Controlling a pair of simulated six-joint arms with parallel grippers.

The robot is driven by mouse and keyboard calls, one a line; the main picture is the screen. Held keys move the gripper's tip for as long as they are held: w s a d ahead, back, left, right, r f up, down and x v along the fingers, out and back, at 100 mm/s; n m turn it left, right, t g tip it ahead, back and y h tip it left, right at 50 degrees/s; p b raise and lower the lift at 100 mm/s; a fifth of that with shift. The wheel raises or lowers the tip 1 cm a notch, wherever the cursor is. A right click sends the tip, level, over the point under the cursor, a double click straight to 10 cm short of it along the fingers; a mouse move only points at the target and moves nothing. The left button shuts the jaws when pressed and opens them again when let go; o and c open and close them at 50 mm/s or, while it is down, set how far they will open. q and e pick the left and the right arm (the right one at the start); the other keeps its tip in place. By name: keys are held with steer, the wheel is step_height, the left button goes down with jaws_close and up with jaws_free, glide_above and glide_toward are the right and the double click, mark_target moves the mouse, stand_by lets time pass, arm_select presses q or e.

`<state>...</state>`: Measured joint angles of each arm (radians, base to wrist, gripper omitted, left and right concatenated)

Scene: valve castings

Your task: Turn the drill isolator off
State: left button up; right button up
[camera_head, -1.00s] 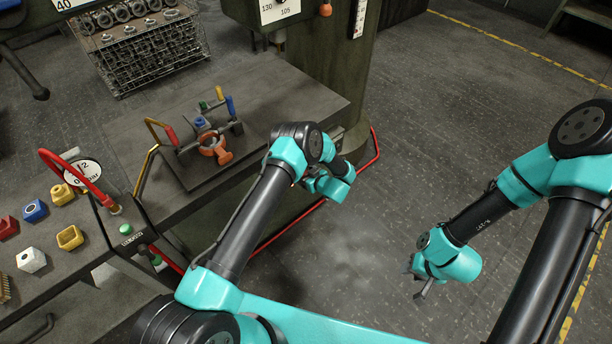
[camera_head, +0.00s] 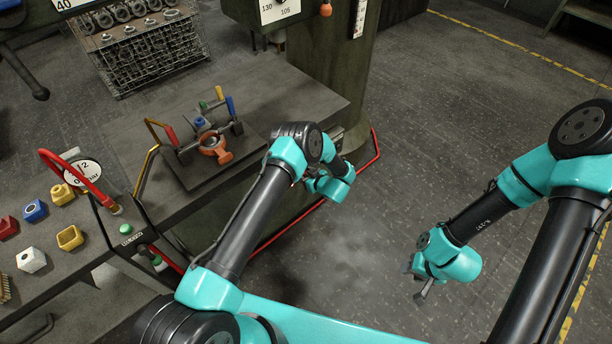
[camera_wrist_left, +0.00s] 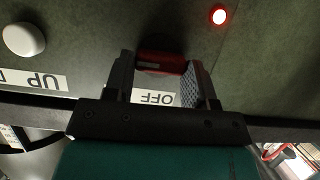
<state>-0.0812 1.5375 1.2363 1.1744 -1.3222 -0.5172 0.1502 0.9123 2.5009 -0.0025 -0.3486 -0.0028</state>
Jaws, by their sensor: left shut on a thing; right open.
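The drill isolator's red handle (camera_wrist_left: 162,63) shows in the left wrist view on a dark green panel, lying crosswise in the picture. My left gripper (camera_wrist_left: 165,72) is shut on it, one finger on each side. A white OFF label (camera_wrist_left: 157,99), upside down in this view, lies between the fingers near the wrist. In the head view my left gripper (camera_head: 328,186) is beside the column base, its fingertips and the isolator hidden. My right gripper (camera_head: 420,287) hangs open and empty over the floor.
A red lamp (camera_wrist_left: 219,16) glows on the panel. The work table (camera_head: 285,95) carries a fixture with an orange casting (camera_head: 214,150).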

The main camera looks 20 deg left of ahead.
arm_select(q)
steer(key=shift+s+a+f+n+t+h, duration=0.1)
steer(key=shift+s+f+n+t+h, duration=0.1)
steer(key=shift+n+t, duration=1.6)
steer(key=shift+s+a+f+n+t+h, duration=0.15)
steer(key=shift+n+t, duration=0.65)
steer(key=shift+n, duration=1.95)
steer(key=shift+s+a+f+n+t+h, duration=0.2)
steer(key=shift+n+t, duration=1.1)
steer(key=shift+n, duration=0.95)
steer(key=shift+d, duration=0.15)
steer(key=o, duration=0.9)
steer(key=shift+o, duration=0.2)
steer(key=v, duration=1.7)
steer(key=shift+d, duration=0.15)
